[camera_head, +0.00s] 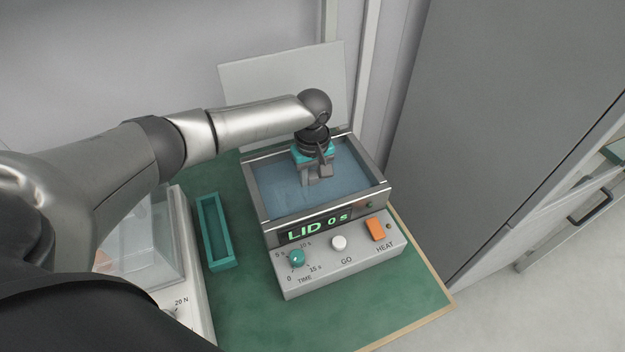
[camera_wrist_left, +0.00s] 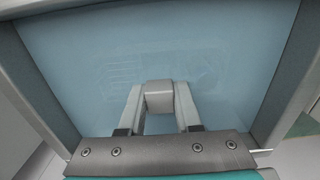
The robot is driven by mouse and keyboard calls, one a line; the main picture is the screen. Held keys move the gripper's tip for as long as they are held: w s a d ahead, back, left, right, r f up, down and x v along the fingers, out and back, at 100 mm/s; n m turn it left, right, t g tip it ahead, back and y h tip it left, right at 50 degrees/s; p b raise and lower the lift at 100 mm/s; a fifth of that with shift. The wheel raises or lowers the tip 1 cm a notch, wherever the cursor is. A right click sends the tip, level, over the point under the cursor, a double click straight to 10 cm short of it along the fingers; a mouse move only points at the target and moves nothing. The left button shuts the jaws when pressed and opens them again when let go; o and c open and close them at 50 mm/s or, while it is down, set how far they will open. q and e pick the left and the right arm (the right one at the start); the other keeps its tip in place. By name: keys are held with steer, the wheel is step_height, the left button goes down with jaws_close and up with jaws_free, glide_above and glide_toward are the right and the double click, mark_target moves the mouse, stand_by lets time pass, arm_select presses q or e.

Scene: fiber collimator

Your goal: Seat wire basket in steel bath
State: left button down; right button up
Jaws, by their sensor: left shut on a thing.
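The steel bath (camera_head: 326,209) stands on the green mat, open at the top and filled with blue-grey liquid; its walls also show in the left wrist view (camera_wrist_left: 283,80). My left gripper (camera_head: 312,180) points down over the middle of the bath. In the left wrist view my left gripper (camera_wrist_left: 159,108) is shut on a small grey block (camera_wrist_left: 159,92), apparently the wire basket's grip. Faint pale outlines lie in the liquid on both sides of the block, probably the basket. I cannot tell whether it rests on the bottom. My right gripper is out of view.
A flat grey panel (camera_head: 275,85) stands upright behind the bath. A teal tray (camera_head: 229,263) and a clear-covered device (camera_head: 187,270) stand left.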

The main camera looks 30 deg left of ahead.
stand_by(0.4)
arm_select(q)
jaws_free()
steer(key=shift+f, duration=0.1)
stand_by(0.4)
step_height(320, 180, up, 8)
steer(key=p, duration=1)
stand_by(0.4)
stand_by(0.4)
